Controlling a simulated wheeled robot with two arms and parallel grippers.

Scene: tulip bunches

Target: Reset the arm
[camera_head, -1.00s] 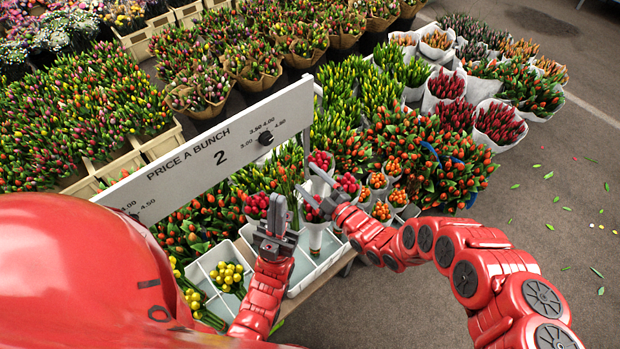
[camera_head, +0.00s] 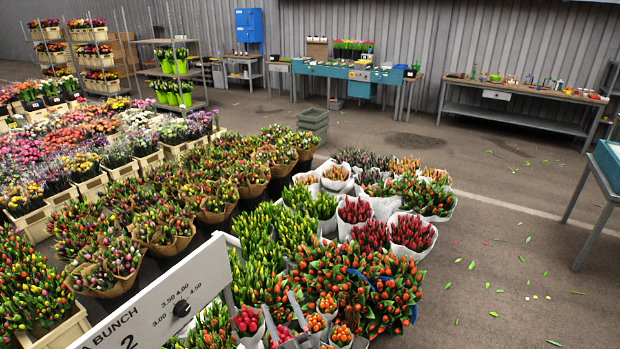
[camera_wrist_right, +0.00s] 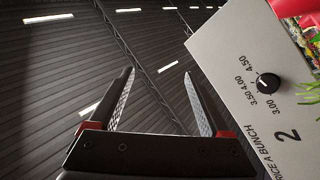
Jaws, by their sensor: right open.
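My right gripper (camera_head: 284,316) shows at the bottom edge of the head view, only its two grey fingertips standing upright among the tulip bunches, just right of the price board (camera_head: 200,272). In the right wrist view the gripper (camera_wrist_right: 160,85) is open, with its two fingers apart and nothing between them. The ceiling is behind the fingers, so it points upward. The price board (camera_wrist_right: 235,60) is close beside the right finger, with its black dial (camera_wrist_right: 267,84). My left gripper is out of view.
Orange tulip bunches (camera_head: 375,290) and pink bunches (camera_head: 246,320) are close around the right gripper. Dark red tulips (camera_head: 412,232) stand in white wraps behind. Paved floor (camera_head: 500,280) with scattered leaves is clear on the right. Workbenches (camera_head: 520,105) line the far wall.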

